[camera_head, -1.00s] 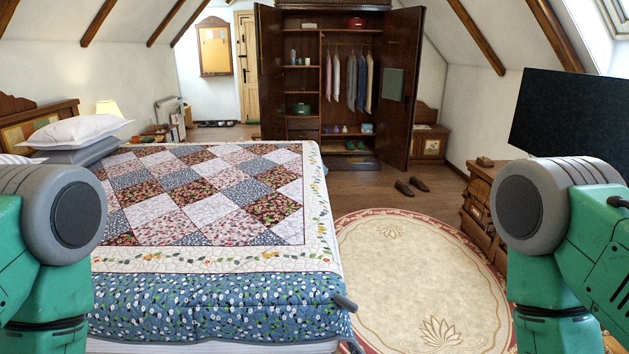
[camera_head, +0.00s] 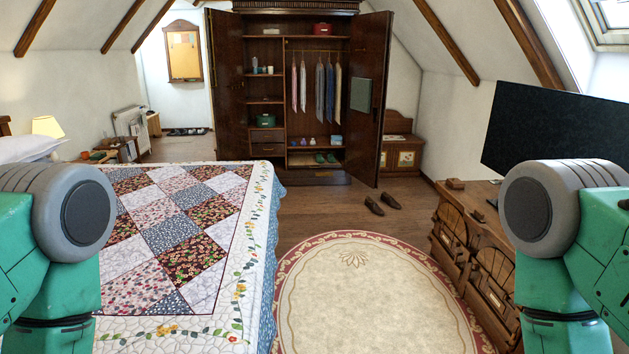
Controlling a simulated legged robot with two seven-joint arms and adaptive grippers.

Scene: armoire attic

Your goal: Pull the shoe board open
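The dark wooden armoire (camera_head: 322,28) stands at the far end of the room with both doors swung open. Green shoes (camera_head: 325,158) sit on a pale board (camera_head: 302,161) in its bottom compartment, low above the base. I cannot tell from here how far that board is drawn out. My two arms show only as green and grey links at the lower left and lower right. Both grippers are out of the picture, and the armoire is well ahead of me, out of contact.
The quilted bed (camera_head: 190,235) fills the left. An oval rug (camera_head: 372,295) lies in the middle. Brown shoes (camera_head: 383,202) lie on the floor before the armoire. A wooden dresser (camera_head: 468,235) and a dark screen (camera_head: 555,118) line the right. Floor beyond the rug is mostly clear.

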